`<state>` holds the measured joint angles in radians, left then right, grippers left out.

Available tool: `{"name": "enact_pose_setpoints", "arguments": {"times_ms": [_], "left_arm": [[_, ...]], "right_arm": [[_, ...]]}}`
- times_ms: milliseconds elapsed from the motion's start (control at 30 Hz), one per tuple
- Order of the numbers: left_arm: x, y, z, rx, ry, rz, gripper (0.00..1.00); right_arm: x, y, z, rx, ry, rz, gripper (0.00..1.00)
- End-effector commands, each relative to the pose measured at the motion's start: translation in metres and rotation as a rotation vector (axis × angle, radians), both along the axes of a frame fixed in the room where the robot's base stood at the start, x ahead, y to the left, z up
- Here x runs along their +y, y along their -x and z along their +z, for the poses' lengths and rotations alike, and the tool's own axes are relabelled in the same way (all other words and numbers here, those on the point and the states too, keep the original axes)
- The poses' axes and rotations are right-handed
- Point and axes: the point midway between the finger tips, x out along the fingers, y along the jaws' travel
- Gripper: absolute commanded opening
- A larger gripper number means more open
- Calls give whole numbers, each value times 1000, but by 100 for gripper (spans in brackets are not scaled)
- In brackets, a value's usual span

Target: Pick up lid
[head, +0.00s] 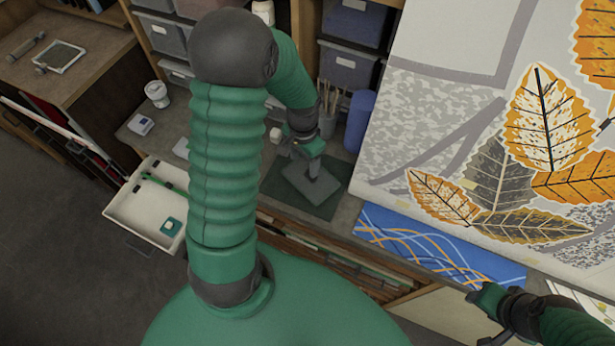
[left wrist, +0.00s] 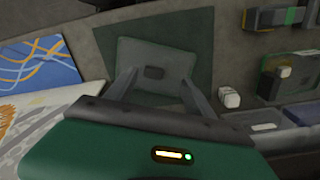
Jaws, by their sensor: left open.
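The lid (head: 320,186) looks like a flat grey square plate lying on a dark green mat (head: 326,208). In the left wrist view the lid (left wrist: 155,52) has a small dark knob (left wrist: 154,73) in its middle. My left gripper (head: 313,168) is above the lid and points down at it.
A large leaf painting (head: 480,130) stands at the right, with a blue patterned sheet (head: 430,245) in front. A blue cylinder (head: 360,122) and brushes (head: 331,100) stand behind the mat. An open white drawer (head: 128,205) juts out at left. A white cup (head: 157,93) stands beyond it.

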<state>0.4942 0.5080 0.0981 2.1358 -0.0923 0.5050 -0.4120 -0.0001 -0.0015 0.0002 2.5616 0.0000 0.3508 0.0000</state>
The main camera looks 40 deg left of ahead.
Motion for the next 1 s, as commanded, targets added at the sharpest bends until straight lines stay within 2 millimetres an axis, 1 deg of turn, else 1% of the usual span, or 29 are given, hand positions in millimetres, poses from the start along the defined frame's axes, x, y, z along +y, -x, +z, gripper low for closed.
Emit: {"name": "enact_pose_setpoints", "arguments": {"times_ms": [33,167,300,433,533,667,767,1000], "left_arm": [[-3,0,-6,2,0,-2,62],[-7,0,-16,2,-2,-3,62],[-15,2,-37,4,-4,-5,62],[-13,3,-57,-1,-5,-2,62],[-11,2,-63,-3,-5,-1,62],[-11,0,-64,-2,-5,-1,62],[-10,-1,-64,-2,-5,-1,51],[-10,0,-63,-2,-5,-1,20]], "right_arm": [[0,0,2,0,0,0,41],[0,-1,7,-1,0,0,41],[0,-1,21,-1,0,0,41],[0,-1,24,-1,0,0,41],[0,0,23,-1,0,-1,41],[0,0,23,-1,0,0,41],[0,0,23,-1,0,0,41],[0,0,23,-1,0,0,41]]}}
